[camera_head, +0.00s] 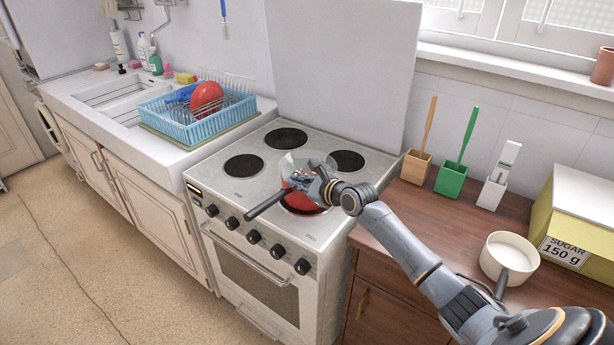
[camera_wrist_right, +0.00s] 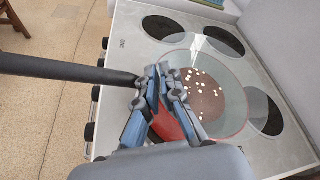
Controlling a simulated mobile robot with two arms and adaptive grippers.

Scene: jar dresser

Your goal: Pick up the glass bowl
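The clear glass bowl (camera_head: 293,160) sits in a red pan (camera_head: 303,203) on the stove. In the right wrist view the glass bowl (camera_wrist_right: 236,92) has brown contents (camera_wrist_right: 202,95) with several small white pieces. The pan's long dark handle (camera_head: 268,204) points to the front left. My right gripper (camera_head: 318,178) is at the bowl's edge, above the pan. In the right wrist view, the fingertips of my right gripper (camera_wrist_right: 162,72) are close together at the bowl's left edge. Whether they pinch the rim is unclear. My left gripper is not in view.
The stove (camera_head: 243,190) has several dark burners around the pan. A blue dish rack (camera_head: 190,128) stands left by the sink. On the wooden counter (camera_head: 425,215) at right are three brush holders, a cream pot (camera_head: 507,262) and a sugar box (camera_head: 570,232).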

